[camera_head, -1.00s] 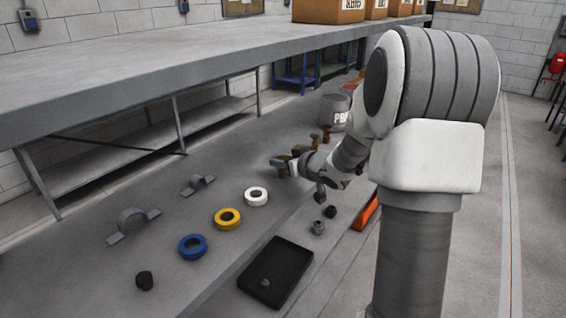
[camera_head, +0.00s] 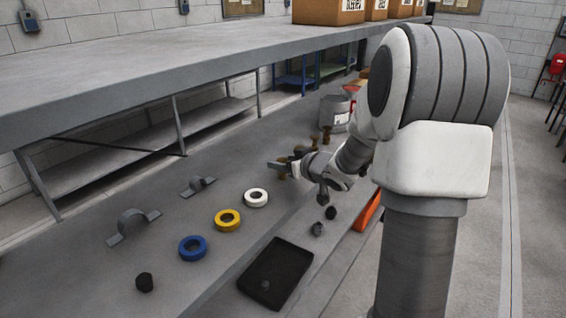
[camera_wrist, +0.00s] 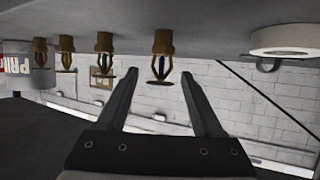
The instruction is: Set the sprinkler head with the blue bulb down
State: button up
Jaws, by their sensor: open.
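Several brass sprinkler heads stand in a row on the grey bench. In the wrist view, which is upside down, the nearest head (camera_wrist: 162,42) stands upright in line with the gap between my fingers. Three others, a second head (camera_wrist: 104,42), a third (camera_wrist: 65,44) and a fourth (camera_wrist: 39,46), stand to its left. My gripper (camera_wrist: 160,72) is open, with no visible contact with the nearest head. In the head view my gripper (camera_head: 282,166) is low over the bench and partly hides that head.
White (camera_head: 256,197), yellow (camera_head: 227,219) and blue (camera_head: 192,247) tape rolls lie nearby. Two grey pipe clamps, a black tray (camera_head: 299,251), small fittings and an orange bin (camera_head: 368,212) are around. A grey bucket (camera_head: 334,116) stands behind the heads. A raised shelf (camera_head: 180,75) overhangs the back.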

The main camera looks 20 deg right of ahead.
jog(key=v, duration=1.1)
jog(key=shift+p, duration=0.35)
